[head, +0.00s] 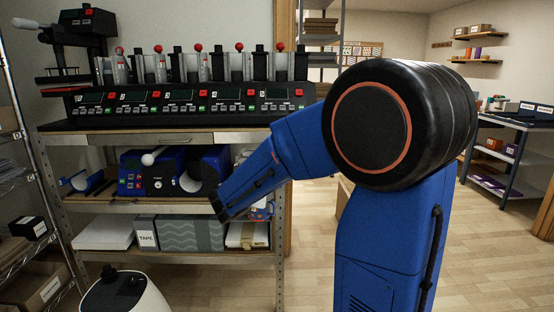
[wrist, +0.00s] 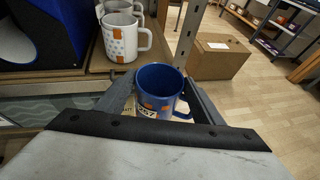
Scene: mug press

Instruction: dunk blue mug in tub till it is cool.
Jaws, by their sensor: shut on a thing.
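The blue mug (wrist: 155,85) is between the two fingers of my gripper (wrist: 158,92) in the wrist view. It is upright, with orange patches, a white label and its handle to the right. My gripper is shut on it. The mug is at the front of the shelf edge; whether its base touches anything is hidden. In the head view a small blue and orange part of the mug (head: 261,211) shows beyond my arm, near the shelf's right post. I cannot make out a tub in either view.
Two white mugs (wrist: 124,40) stand on a wooden board behind the blue mug. A blue mug press (head: 170,172) sits on the middle shelf, boxes (head: 178,232) below. A metal post (wrist: 188,30) is close on the right. A cardboard box (wrist: 218,57) stands on the open floor.

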